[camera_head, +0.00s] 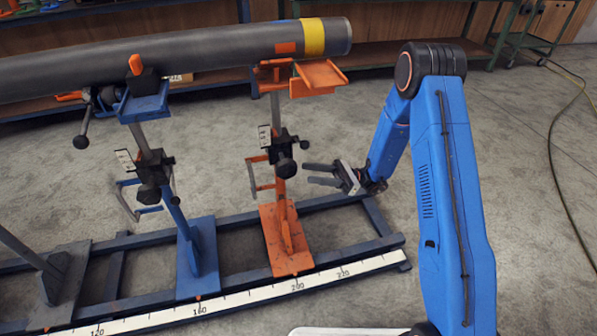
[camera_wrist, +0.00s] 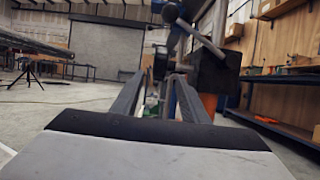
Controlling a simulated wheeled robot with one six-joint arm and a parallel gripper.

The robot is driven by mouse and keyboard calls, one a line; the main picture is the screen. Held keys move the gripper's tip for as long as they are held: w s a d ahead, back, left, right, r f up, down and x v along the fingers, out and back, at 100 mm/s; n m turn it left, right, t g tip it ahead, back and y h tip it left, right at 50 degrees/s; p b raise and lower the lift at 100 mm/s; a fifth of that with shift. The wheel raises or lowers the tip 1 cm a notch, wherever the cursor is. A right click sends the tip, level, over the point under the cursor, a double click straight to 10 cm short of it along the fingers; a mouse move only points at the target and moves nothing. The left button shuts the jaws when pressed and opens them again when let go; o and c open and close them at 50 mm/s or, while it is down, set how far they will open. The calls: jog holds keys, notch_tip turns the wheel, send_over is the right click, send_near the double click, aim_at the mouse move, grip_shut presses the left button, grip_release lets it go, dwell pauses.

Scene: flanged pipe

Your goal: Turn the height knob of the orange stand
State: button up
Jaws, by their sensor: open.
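The orange stand (camera_head: 279,200) stands upright on the rail frame, with its orange cradle under the pipe's right end. A black clamp (camera_head: 282,145) with dark knobs sits midway up its post. A round black knob (camera_head: 286,168) is at the clamp's lower front. My gripper (camera_head: 309,174) is open and empty just right of this knob, fingers pointing left towards it, with a small apparent gap. In the wrist view, the open fingers (camera_wrist: 158,76) point at dark clamp parts. A black block with a lever (camera_wrist: 212,72) is right of the fingertips; contact cannot be told.
The grey pipe (camera_head: 180,57) with a yellow band lies across the stands above my gripper. A blue stand (camera_head: 198,250) is left of the orange one. A white scale strip (camera_head: 240,299) runs along the frame's front. Open floor lies to the right, with a hose.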

jog(key=shift+v, duration=1.95)
jog(key=shift+r, duration=0.15)
jog(key=s+d+r+n+g+h, duration=0.1)
jog(key=s+d+r+n+h, duration=0.3)
jog(key=s+r+n+h, duration=0.75)
jog(key=s+d+r+n+t+h, duration=0.1)
jog(key=s+d+r+t+h, duration=0.2)
jog(key=s+d, duration=0.3)
jog(key=s+d+r+n+t+h, duration=0.1)
jog(key=s+d+r+t+h, duration=0.2)
jog(key=s+d+t, duration=0.2)
jog(key=s+d+r+n+t+h, duration=0.1)
jog(key=s+d+t+h, duration=0.3)
jog(key=s+d, duration=0.4)
jog(key=shift+s+d+r+t, duration=0.25)
jog(key=shift+r+t, duration=0.15)
jog(key=shift+r, duration=0.5)
